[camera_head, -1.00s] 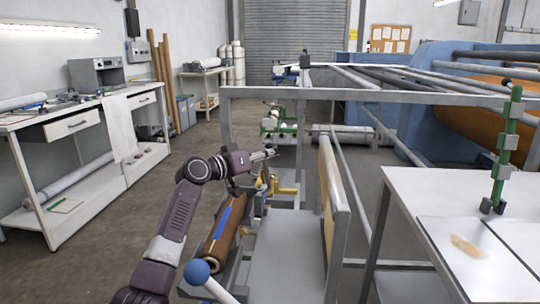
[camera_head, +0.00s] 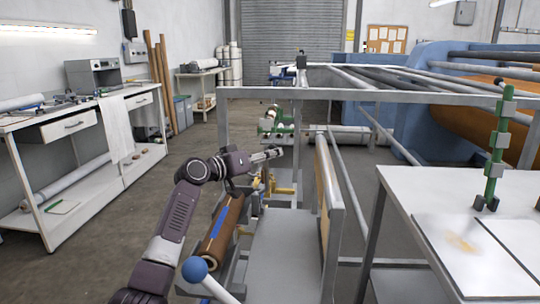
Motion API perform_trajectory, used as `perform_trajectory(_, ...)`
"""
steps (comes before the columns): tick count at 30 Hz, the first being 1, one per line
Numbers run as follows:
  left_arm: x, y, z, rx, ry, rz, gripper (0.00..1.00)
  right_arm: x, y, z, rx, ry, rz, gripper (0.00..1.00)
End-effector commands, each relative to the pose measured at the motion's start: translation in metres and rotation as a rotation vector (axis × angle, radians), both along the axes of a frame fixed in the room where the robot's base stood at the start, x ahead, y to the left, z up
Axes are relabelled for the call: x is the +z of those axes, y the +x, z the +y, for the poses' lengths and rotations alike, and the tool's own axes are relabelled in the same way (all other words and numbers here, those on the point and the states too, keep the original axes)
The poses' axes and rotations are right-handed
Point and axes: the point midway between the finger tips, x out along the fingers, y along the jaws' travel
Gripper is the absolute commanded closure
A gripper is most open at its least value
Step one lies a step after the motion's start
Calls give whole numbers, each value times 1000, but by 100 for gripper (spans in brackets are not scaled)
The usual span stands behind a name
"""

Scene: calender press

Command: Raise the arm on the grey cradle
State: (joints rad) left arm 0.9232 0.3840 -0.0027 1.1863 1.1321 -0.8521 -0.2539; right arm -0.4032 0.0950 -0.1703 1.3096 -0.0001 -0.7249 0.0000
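A grey cradle (camera_head: 262,285) stands at the lower middle, with a brown roll (camera_head: 229,216) bearing a blue stripe at its left side. A pale lever arm (camera_head: 222,292) with a blue ball knob (camera_head: 195,269) slants up to the left in front of the roll. My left gripper (camera_head: 278,153) is above and beyond the roll, pointing right, well apart from the knob. Its fingers look close together, but whether they are shut is unclear. Nothing is seen held. My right gripper is out of view.
A grey frame (camera_head: 345,95) with an upright wooden board (camera_head: 323,187) stands right of the cradle. A white table (camera_head: 410,195) with a green post (camera_head: 494,150) is at the right. A workbench (camera_head: 70,130) lines the left; open floor lies between.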

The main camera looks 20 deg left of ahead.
Motion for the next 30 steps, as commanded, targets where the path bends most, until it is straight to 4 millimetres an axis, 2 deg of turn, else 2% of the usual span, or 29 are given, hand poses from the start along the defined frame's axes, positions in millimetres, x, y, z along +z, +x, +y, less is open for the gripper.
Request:
perform_trajectory(1,5,0,0,0,-2,-7,73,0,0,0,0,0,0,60)
perform_trajectory(20,9,-2,3,5,-2,-12,73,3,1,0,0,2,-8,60)
perform_trajectory(24,12,-6,3,4,-3,-11,73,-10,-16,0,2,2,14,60)
perform_trajectory(30,15,-11,4,4,-1,-12,73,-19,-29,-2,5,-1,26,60)
